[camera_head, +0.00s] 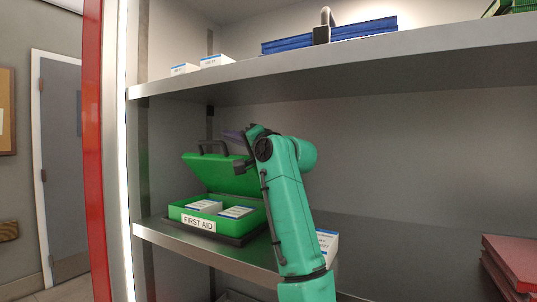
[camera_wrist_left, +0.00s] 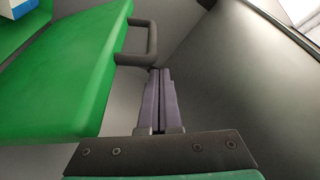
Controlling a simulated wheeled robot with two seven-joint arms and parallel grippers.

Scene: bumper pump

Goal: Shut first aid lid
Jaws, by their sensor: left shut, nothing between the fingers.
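The green first aid case (camera_head: 190,217) sits on the lower shelf, with its label facing front. Its lid (camera_head: 215,175) stands open, tilted up, with a dark handle (camera_head: 212,146) on its upper edge. Small white boxes (camera_head: 205,206) lie inside the case. My left gripper (camera_head: 232,135) is shut and empty, above and beside the lid's upper right edge. In the left wrist view the closed purple fingers (camera_wrist_left: 160,78) are just beside the lid (camera_wrist_left: 70,75) and close to its handle (camera_wrist_left: 152,45); I cannot tell if they touch. My right gripper is out of view.
The upper shelf (camera_head: 330,65) lies above the arm and carries small white boxes (camera_head: 216,60) and blue folders (camera_head: 290,44). A white box (camera_head: 328,242) is partly hidden behind my left arm. Red items (camera_head: 515,260) are at lower right. The shelf's grey back wall is behind.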

